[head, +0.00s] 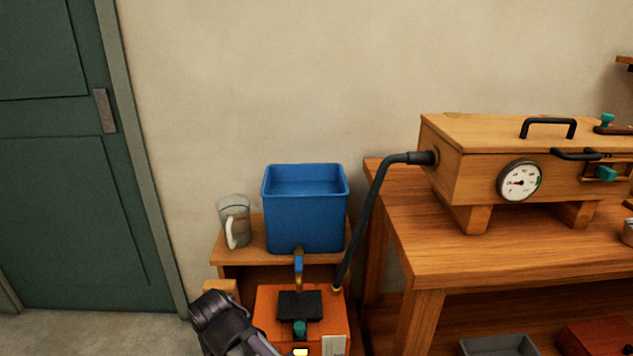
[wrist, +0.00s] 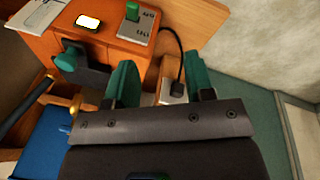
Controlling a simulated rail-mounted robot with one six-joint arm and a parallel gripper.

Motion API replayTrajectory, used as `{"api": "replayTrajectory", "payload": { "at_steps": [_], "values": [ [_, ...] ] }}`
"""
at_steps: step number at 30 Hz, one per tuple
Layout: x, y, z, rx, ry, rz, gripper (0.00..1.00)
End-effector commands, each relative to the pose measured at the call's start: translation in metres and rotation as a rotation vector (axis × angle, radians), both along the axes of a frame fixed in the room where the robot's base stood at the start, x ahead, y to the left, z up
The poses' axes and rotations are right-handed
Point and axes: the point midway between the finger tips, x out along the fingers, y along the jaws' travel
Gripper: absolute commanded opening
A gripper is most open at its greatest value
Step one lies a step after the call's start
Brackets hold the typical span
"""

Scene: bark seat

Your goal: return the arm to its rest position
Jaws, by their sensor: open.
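My gripper (wrist: 163,82) shows in the wrist view with its two teal fingers spread apart. Nothing is held between them. Past the fingers I see a dark cable with a plug and the side of an orange box (wrist: 110,22). In the head view a dark part of my arm shows at the lower left, beside the orange box (head: 270,310); I cannot make out the fingertips there.
A blue bin (head: 305,210) and a glass mug (head: 233,222) stand on a small wooden stand. A black hose (head: 369,215) runs from a wooden chest with a gauge (head: 519,181) down toward the orange box. The workbench (head: 450,260) is at right, a green door (head: 60,200) at left.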

Motion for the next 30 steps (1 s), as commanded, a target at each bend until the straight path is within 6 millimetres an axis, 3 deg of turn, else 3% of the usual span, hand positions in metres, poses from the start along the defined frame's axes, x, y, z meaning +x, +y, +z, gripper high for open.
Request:
{"api": "replayTrajectory", "payload": {
  "at_steps": [1, 6, 9, 13, 15, 18, 30],
  "values": [
    [0.005, -0.036, 0.043, 0.002, 0.031, -0.021, 0.49],
    [0.018, -0.170, 0.143, 0.051, 0.152, -0.149, 0.49],
    [0.017, -0.244, 0.197, 0.098, 0.182, -0.302, 0.49],
    [0.017, -0.314, 0.238, 0.123, 0.177, -0.474, 0.49],
    [0.019, -0.334, 0.246, 0.127, 0.173, -0.526, 0.49],
    [0.020, -0.346, 0.245, 0.129, 0.171, -0.555, 0.49],
    [0.020, -0.346, 0.241, 0.130, 0.170, -0.556, 0.49]
  ]
}}
